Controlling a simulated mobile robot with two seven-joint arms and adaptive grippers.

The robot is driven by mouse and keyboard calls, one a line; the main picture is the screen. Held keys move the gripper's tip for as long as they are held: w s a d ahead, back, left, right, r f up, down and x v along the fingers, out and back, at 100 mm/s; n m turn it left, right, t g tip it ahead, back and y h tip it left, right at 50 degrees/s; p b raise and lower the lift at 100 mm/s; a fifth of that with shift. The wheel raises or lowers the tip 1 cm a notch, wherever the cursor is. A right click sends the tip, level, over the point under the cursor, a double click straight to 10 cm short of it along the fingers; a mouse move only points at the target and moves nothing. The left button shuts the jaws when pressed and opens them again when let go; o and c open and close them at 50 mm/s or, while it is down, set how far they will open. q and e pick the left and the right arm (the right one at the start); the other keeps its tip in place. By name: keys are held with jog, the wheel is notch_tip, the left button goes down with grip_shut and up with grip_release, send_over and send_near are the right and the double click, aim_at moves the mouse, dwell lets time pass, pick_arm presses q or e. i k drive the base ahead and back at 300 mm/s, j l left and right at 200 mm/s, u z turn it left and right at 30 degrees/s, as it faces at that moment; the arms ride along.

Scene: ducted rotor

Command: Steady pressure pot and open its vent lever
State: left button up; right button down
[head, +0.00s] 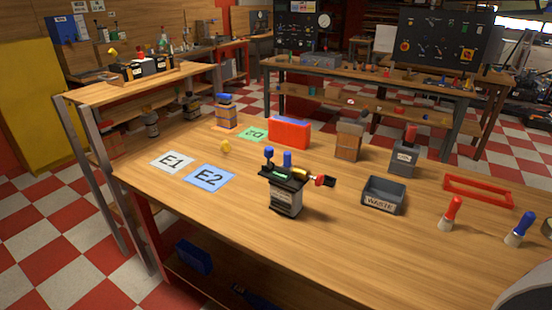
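The likely pressure pot (287,200) stands upright near the middle of the wooden table, with a pale label on its dark body and a black top. Blue-capped parts rise from the top. A brass-coloured piece sticks out to the right and ends in a red and black part (322,181). This may be the vent lever; its position is too small to tell. Neither gripper is in view, and nothing touches the pot.
A grey WASTE bin (384,196) stands right of the pot. Cards E1 (172,162) and E2 (209,178) lie left. A red box (289,132) and wooden-sided container (349,142) stand behind. Brushes (451,214) stand at right. The table front is clear.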

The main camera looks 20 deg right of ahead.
aim_at(268, 153)
jog(key=k+l+u, duration=0.2)
jog(key=k+l, duration=1.65)
jog(key=i+j+u, duration=0.65)
jog(key=i+j, duration=0.2)
jog(key=i+j+u, duration=0.1)
jog(key=i, duration=0.55)
jog(key=i+j, duration=0.2)
jog(key=i, duration=0.5)
jog(key=i+z, duration=0.25)
jog(key=z, duration=0.2)
jog(key=i+j+z, duration=0.1)
jog(key=z, duration=0.3)
jog(key=i+j+z, duration=0.2)
jog(key=z, duration=0.25)
jog(key=i+z, duration=0.25)
jog(key=z, duration=0.2)
jog(key=i+j+z, duration=0.2)
jog(key=z, duration=0.2)
jog(key=i+j+z, duration=0.15)
jog(key=z, duration=0.3)
